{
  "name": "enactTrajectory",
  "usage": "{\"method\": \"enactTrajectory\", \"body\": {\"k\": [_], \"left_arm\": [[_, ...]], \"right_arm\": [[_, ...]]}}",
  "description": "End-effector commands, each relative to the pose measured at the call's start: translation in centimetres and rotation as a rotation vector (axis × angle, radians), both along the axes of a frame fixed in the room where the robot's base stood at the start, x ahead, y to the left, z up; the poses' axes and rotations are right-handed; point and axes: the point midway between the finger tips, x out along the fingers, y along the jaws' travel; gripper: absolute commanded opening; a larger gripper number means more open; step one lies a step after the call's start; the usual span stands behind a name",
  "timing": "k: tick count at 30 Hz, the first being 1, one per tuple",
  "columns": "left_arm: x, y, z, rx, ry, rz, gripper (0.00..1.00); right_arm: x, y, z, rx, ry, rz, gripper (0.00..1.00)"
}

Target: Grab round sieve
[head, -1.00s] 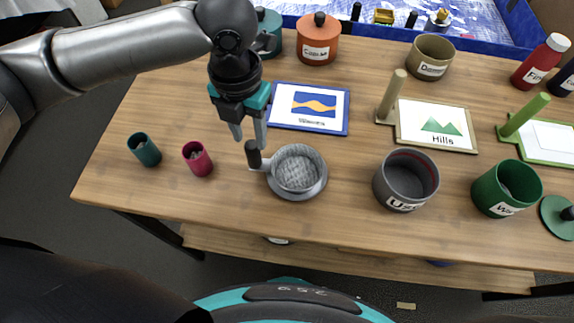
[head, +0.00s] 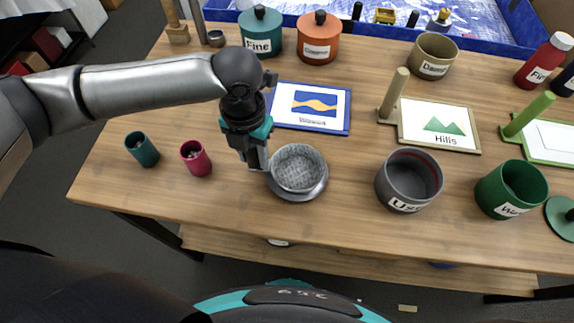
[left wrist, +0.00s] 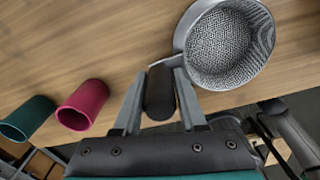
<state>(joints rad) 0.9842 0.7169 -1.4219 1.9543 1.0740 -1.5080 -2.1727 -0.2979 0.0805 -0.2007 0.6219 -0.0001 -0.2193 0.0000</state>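The round sieve (head: 298,165) is a grey mesh bowl resting on a round grey base (head: 300,192) on the wooden table. In the left wrist view the sieve (left wrist: 225,48) is at the upper right, and its short black handle (left wrist: 160,92) lies between my left gripper's fingers. My left gripper (head: 258,160) is down at the sieve's left side, and its fingers (left wrist: 160,85) stand close along both sides of the handle. Whether they press on it I cannot tell. The handle is hidden by the gripper in the head view. My right gripper is not in view.
A teal cup (head: 142,149) and a pink cup (head: 196,158) stand to the left. A grey pot (head: 408,180) and a green pot (head: 511,188) stand to the right. A blue-framed picture (head: 311,106) lies behind. The table's front edge is close.

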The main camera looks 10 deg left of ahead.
Motion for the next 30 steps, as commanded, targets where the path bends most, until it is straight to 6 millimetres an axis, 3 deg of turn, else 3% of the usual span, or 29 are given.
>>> {"method": "enactTrajectory", "body": {"k": [1, 10, 30], "left_arm": [[0.01, -0.01, 0.03, 0.000, 0.000, 0.000, 0.34], [0.01, 0.00, 0.06, 0.000, 0.000, 0.000, 0.00], [0.07, -0.05, 0.73, -0.003, -0.002, 0.001, 0.00]], "right_arm": [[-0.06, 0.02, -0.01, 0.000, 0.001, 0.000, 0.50], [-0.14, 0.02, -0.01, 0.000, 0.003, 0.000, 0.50], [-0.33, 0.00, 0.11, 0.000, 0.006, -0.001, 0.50]]}}
